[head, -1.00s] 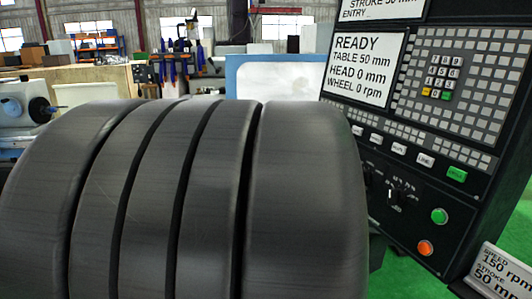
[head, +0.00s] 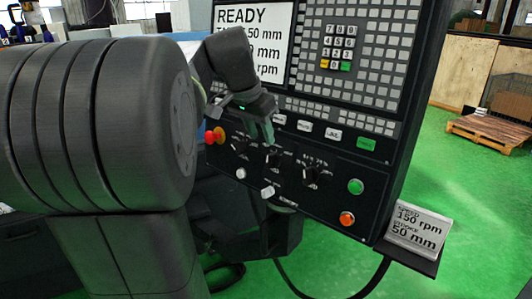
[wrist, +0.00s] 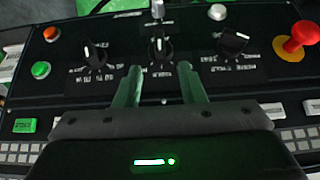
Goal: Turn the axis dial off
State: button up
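The machine's black control panel (head: 330,195) carries three black rotary dials in a row. The middle dial (wrist: 158,47) has a white pointer mark and lies just beyond my fingertips. It also shows in the head view (head: 273,157), just below my gripper (head: 262,128). In the wrist view my gripper (wrist: 161,68) is open, its two green fingers apart and empty, roughly in line with that dial. Another dial (wrist: 95,53) is left of it and one (wrist: 233,42) is right of it. The dial labels are too small to read, so I cannot tell which is the axis dial.
A red emergency-stop knob (wrist: 297,37) on a yellow ring is right in the wrist view. Green (head: 355,186) and orange (head: 347,218) buttons sit at the panel's right. A screen (head: 255,35) reads READY. A speed sign (head: 418,230) stands at the lower right.

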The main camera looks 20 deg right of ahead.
aim_at(268, 155)
jog(key=x, duration=0.7)
jog(key=shift+f, duration=0.15)
grip_shut()
